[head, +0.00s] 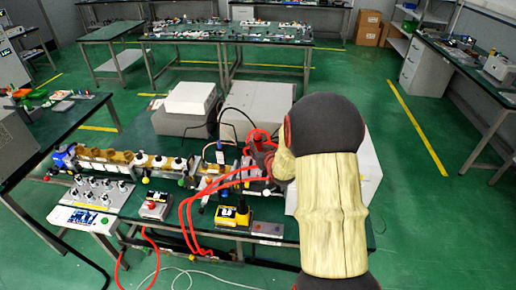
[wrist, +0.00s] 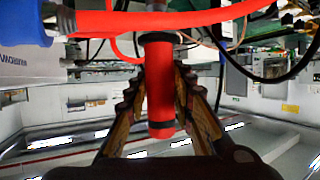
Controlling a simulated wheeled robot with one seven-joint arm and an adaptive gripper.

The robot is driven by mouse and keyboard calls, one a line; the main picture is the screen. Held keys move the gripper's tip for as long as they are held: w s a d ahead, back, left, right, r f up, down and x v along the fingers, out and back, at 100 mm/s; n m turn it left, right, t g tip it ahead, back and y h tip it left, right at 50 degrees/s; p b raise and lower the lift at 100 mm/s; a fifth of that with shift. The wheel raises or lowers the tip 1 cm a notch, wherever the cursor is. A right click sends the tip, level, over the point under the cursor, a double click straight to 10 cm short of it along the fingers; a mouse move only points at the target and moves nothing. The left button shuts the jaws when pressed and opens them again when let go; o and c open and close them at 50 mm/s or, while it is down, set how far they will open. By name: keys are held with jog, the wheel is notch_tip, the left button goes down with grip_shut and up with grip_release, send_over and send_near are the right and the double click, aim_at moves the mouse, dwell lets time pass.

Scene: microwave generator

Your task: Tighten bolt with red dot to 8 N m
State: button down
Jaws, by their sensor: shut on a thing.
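My gripper (wrist: 160,100) is shut on a red cylinder (wrist: 159,60) with dark bands, a finger on each side of it. The cylinder meets a red horizontal tube (wrist: 200,17) at the top of the wrist view. In the head view my gripper (head: 267,158) is at the right part of the equipment on the table, among red hoses, and my arm partly covers it. I cannot make out the bolt with the red dot in either view. I cannot tell whether the red cylinder belongs to a tool.
The green-topped table (head: 180,122) carries a row of white and brass parts (head: 115,160), a grey control box with knobs (head: 100,193) and a yellow-and-black device (head: 232,218). Looped red hoses (head: 187,215) hang around my gripper. White-topped boxes (head: 190,97) stand behind.

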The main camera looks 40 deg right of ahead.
jog(key=shift+f+b, duration=2.2)
jog(key=shift+f, duration=0.4)
jog(key=shift+f+b, duration=0.6)
jog(key=shift+b, duration=0.1)
jog(key=shift+s+a+f+b, duration=0.1)
jog(key=shift+f+b, duration=0.2)
jog(key=shift+f, duration=0.3)
dwell(2.0)
jog(key=shift+r+p, duration=2.7)
jog(key=shift+r, duration=2.05)
